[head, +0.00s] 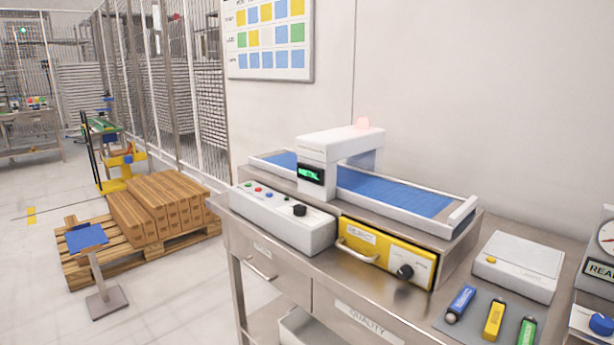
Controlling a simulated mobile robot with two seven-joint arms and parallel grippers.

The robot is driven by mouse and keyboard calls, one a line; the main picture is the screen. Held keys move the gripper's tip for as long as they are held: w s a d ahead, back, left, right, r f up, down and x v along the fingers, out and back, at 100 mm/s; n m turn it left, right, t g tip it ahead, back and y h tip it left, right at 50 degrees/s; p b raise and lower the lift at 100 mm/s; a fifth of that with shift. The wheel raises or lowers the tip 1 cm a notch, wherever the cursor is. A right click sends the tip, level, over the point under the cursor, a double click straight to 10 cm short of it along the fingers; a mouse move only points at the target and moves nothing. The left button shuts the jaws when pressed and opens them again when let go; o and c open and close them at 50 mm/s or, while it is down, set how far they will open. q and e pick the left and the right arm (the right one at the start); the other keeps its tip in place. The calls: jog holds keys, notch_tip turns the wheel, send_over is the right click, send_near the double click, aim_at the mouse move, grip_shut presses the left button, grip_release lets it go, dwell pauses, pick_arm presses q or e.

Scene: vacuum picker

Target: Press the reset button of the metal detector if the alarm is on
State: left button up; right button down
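The metal detector (340,143) is a white arch over a blue conveyor belt (395,193) on a steel bench. Its small dark display (311,174) shows green text that seems to read METAL. In front stands a white control box (283,217) with several small coloured buttons (265,192) and a black knob (299,210). The button labels are too small to read, so I cannot tell which is reset. Neither gripper is in view.
A yellow reject box (385,250) with a handle and knob sits below the belt. A white box (518,265) and blue, yellow and green sticks on a grey mat (480,335) lie right. A pallet of cartons (160,210) and a blue-topped stand (87,238) occupy the left floor.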

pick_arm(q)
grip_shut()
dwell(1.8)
